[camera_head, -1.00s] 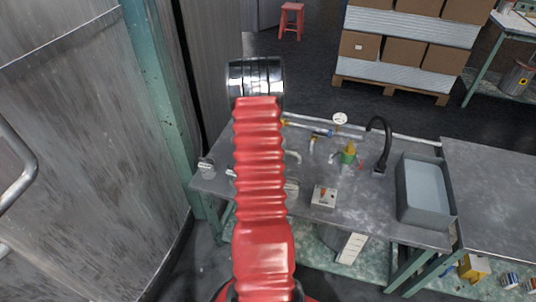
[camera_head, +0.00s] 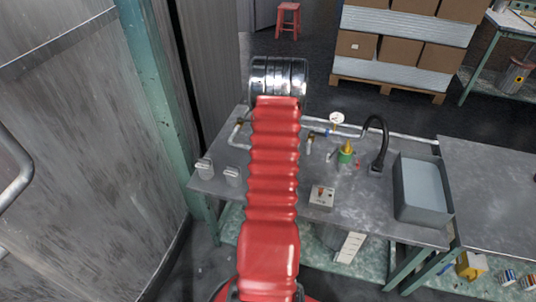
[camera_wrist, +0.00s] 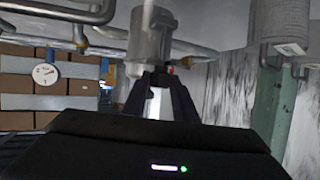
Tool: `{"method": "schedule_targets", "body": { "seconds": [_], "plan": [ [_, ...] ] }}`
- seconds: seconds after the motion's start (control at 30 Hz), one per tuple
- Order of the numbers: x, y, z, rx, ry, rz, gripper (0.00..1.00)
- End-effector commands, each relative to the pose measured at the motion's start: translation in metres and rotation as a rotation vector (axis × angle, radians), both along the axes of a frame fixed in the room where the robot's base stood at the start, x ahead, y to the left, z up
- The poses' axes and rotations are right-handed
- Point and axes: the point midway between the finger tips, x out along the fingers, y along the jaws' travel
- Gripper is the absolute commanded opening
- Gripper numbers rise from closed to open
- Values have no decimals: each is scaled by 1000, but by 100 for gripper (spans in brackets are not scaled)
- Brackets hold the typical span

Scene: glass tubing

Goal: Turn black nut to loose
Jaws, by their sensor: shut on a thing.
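My gripper (camera_wrist: 157,80) shows in the wrist view with its dark fingers close together at the lower end of a grey cylindrical piece (camera_wrist: 151,38). The fingers are shut on this piece. A small red part shows just right of the fingertips. I cannot make out a distinct black nut; the fingers may cover it. In the head view my red arm hides the gripper and the part of the bench behind it.
The grey bench (camera_head: 290,205) carries pipes, a pressure gauge (camera_head: 336,118), a black curved spout (camera_head: 383,135), a grey basin (camera_head: 422,190) and a small switch box (camera_head: 322,196). Two grey fittings (camera_head: 205,167) stand at its left end. Boxes (camera_head: 400,55) are stacked behind.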

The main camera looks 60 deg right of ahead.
Motion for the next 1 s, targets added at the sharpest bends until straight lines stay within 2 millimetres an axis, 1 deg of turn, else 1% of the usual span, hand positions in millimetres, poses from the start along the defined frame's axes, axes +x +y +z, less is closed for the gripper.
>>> {"method": "schedule_targets", "body": {
  "seconds": [0.07,0.1,0.37,0.73,0.87,1.0],
  "plan": [
    [0,-2,0,-1,0,-3,3],
    [0,-2,0,-2,-1,-3,26],
    [-1,-1,0,-1,0,-3,45],
    [-2,1,1,0,0,-5,45],
    [-2,9,5,0,0,-2,45],
    [-5,24,11,0,0,1,45]
  ]
}}
